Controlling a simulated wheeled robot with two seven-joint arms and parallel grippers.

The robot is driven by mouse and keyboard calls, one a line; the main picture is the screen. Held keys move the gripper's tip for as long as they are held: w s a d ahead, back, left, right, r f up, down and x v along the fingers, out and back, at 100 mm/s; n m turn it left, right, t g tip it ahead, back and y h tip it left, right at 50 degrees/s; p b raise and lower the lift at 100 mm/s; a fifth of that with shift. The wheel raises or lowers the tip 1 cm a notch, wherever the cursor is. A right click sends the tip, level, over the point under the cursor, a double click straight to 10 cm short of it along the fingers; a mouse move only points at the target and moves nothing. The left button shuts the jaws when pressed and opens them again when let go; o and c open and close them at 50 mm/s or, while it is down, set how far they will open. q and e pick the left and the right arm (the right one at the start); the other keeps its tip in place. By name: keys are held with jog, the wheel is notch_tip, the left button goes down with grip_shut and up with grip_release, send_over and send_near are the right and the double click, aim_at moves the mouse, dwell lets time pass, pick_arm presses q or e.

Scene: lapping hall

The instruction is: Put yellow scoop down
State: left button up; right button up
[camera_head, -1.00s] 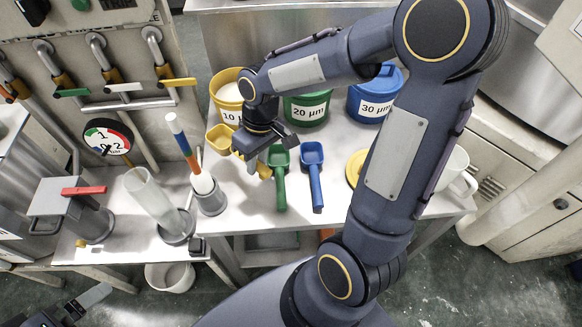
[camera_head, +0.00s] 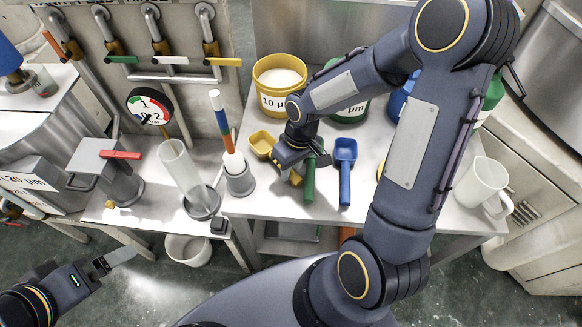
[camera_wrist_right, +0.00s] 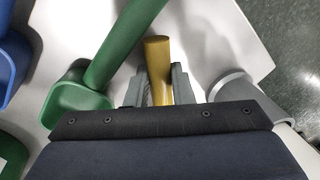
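The yellow scoop (camera_head: 262,143) is at the left part of the table, its bowl beyond my right gripper and its handle toward me. My right gripper (camera_head: 296,172) is low over the table, with its fingers on either side of the scoop's handle. In the right wrist view the handle (camera_wrist_right: 158,65) sits between the two grey fingers, which appear to touch it. Whether the scoop rests on the table is hard to tell. My left gripper (camera_head: 115,260) is at the lower left, away from the table, with no object visible in it.
The green scoop (camera_head: 309,183) lies close right of my right gripper, partly hidden; the blue scoop (camera_head: 345,170) is beyond it. The yellow 10 µm tub (camera_head: 279,100) stands behind. A grey holder (camera_head: 239,180) with a striped stick is on the left. A white jug (camera_head: 484,185) stands right.

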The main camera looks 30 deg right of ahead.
jog(key=o, duration=0.4)
jog(key=shift+o, duration=0.2)
notch_tip(320, 180, up, 12)
jog(key=d+f+p, duration=0.1)
jog(key=d, duration=0.1)
jog(key=s+a+r+m+t+y, duration=0.1)
jog(key=s+r+m+t, duration=0.3)
jog(key=s, duration=0.9)
jog(key=shift+s+r+t+y, duration=0.3)
jog(key=shift+r+t, duration=0.7)
jog(key=shift+r, duration=0.65)
